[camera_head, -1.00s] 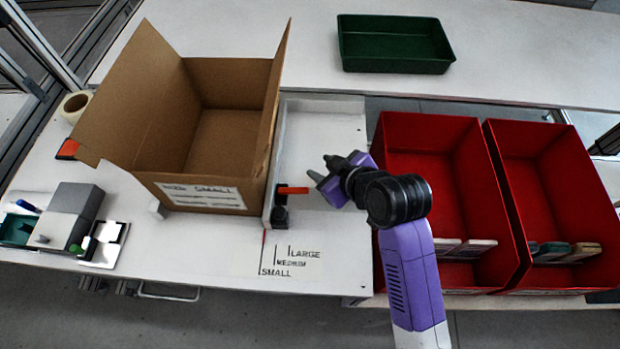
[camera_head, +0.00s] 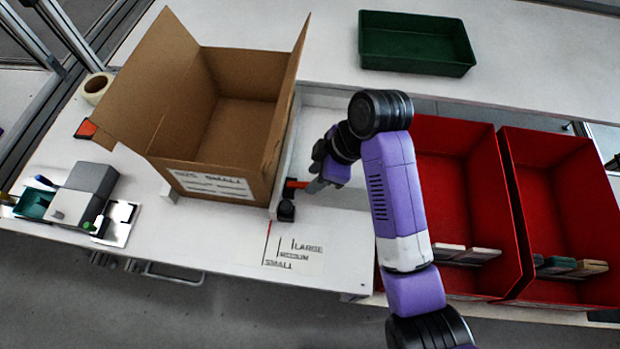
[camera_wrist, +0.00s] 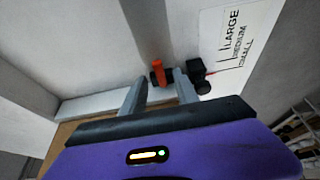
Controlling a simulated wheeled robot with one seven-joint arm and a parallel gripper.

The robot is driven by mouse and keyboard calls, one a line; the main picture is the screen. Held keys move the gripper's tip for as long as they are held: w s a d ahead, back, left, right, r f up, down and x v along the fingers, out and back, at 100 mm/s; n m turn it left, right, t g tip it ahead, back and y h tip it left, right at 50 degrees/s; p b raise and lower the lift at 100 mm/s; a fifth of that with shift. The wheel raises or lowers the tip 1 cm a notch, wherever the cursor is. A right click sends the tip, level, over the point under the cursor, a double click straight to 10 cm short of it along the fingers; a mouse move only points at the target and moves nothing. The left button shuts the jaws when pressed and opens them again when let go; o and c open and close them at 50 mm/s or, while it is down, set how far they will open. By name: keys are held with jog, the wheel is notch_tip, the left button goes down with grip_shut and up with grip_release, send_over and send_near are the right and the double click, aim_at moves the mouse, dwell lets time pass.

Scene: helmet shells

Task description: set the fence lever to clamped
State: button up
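The fence lever (camera_head: 297,184) is a short orange-red bar beside the right side of the cardboard box, next to a black block (camera_head: 286,211). In the wrist view the orange lever (camera_wrist: 158,70) stands just beyond and between the fingertips, with the black block (camera_wrist: 197,72) to its right. My gripper (camera_head: 318,184) is at the lever's right end in the head view. In the wrist view my gripper (camera_wrist: 160,88) shows two grey fingers apart with nothing held between them. I cannot tell whether a finger touches the lever.
The open cardboard box (camera_head: 215,165) stands left of the lever. A size scale (camera_head: 293,250) marked large, medium and small lies in front. Red bins (camera_head: 511,220) stand to the right, a green tray (camera_head: 416,28) at the back. A grey device (camera_head: 88,187) is at the left.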

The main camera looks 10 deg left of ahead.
aim_at(307, 184)
jog(key=shift+x, duration=1.75)
grip_shut()
